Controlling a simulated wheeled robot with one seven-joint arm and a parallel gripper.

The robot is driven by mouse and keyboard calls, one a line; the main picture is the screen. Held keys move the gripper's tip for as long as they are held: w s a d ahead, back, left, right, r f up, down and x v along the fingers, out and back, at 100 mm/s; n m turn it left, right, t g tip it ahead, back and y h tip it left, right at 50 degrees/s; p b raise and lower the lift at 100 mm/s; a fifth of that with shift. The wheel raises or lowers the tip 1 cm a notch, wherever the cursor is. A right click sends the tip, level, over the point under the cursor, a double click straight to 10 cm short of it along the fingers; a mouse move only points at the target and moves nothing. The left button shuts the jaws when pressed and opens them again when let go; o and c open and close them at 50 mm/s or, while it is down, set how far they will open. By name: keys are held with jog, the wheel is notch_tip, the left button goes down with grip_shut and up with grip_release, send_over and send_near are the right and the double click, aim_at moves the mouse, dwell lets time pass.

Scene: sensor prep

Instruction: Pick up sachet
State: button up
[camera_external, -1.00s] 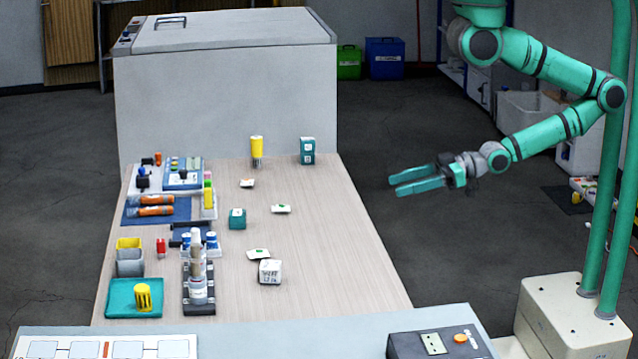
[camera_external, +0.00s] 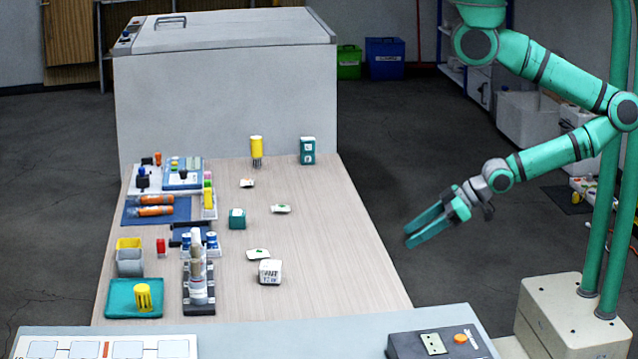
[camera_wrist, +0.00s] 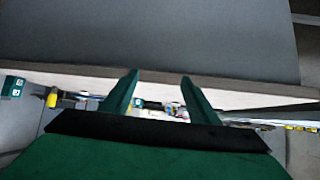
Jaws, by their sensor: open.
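Three small white sachets with green marks lie flat on the wooden table: a far sachet (camera_external: 247,183), a middle sachet (camera_external: 281,208) and a near sachet (camera_external: 259,254). The near one lies just behind a white cube with dark print (camera_external: 270,271). My gripper (camera_external: 408,238) is open and empty, off the table's right edge, to the right of all the sachets. Its two green fingers point left and a little downward. In the wrist view the fingers (camera_wrist: 157,85) stand apart with nothing between them, and no sachet can be made out there.
The table (camera_external: 340,250) holds a teal box (camera_external: 237,219), a yellow cylinder (camera_external: 257,148) and another teal box (camera_external: 307,150). Trays, bottles and a teal tray (camera_external: 118,300) crowd the left side. The table's right part is clear. A grey counter (camera_external: 300,330) borders the front.

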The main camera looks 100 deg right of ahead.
jog(key=w+a+f+m+g+h, duration=0.2)
jog(key=a+m+g, duration=0.45)
jog(key=g, duration=0.35)
notch_tip(320, 180, up, 13)
jog(key=m, duration=1)
send_over(281, 206)
jog(key=a, duration=0.5)
jog(key=shift+g+h, duration=0.3)
jog(key=shift+g, duration=0.1)
jog(key=shift+w+x, duration=0.15)
jog(key=shift+x, duration=2.45)
jog(key=shift+w+x, duration=0.15)
jog(key=shift+x, duration=2.45)
jog(key=shift+a, duration=0.15)
jog(key=c, duration=1.1)
